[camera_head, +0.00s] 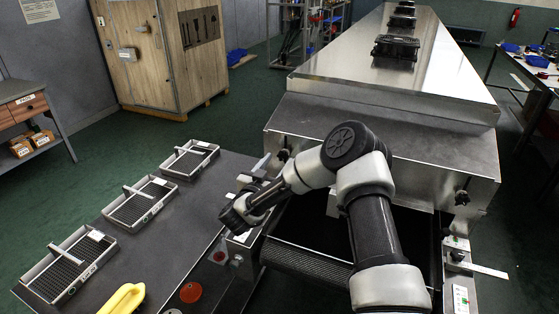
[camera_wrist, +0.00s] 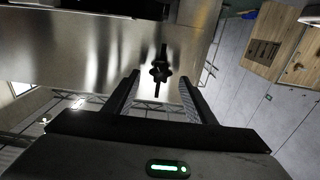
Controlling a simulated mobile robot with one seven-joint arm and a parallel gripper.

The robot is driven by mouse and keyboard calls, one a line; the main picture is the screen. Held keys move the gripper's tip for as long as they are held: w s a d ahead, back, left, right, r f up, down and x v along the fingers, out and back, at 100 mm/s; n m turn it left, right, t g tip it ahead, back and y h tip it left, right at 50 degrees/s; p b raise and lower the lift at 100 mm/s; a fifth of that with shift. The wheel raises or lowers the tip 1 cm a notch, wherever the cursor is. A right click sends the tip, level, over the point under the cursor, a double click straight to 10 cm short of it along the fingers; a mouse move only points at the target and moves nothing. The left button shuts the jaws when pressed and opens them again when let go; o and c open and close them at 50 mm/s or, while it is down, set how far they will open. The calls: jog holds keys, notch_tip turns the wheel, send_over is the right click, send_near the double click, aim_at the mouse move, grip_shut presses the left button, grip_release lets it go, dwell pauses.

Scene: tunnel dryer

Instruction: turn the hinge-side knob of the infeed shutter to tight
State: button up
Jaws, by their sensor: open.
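The infeed shutter (camera_head: 390,135) is the bare metal front panel of the long dryer. A dark knob (camera_head: 284,155) sits at its left end and another dark knob (camera_head: 461,197) at its right end. Which one is hinge-side is not clear from a label. In the wrist view a black knob (camera_wrist: 160,70) with a long narrow grip stands against shiny metal. My gripper (camera_wrist: 159,79) is open and empty, its two dark fingers either side of the knob in the picture, seemingly short of it. In the head view my wrist is at the left, beside the left knob; the fingertips are hard to make out.
A dark table at the left holds several mesh trays (camera_head: 140,203) and a yellow object (camera_head: 122,299). A conveyor opening (camera_head: 305,262) lies under the shutter. A wooden cabinet (camera_head: 160,55) stands at the back left. Green floor (camera_head: 90,170) is clear between.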

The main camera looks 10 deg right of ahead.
jog(key=shift+x, duration=1.1)
jog(key=c, duration=1)
jog(key=shift+a+m+b, duration=0.1)
jog(key=shift+m+b, duration=0.2)
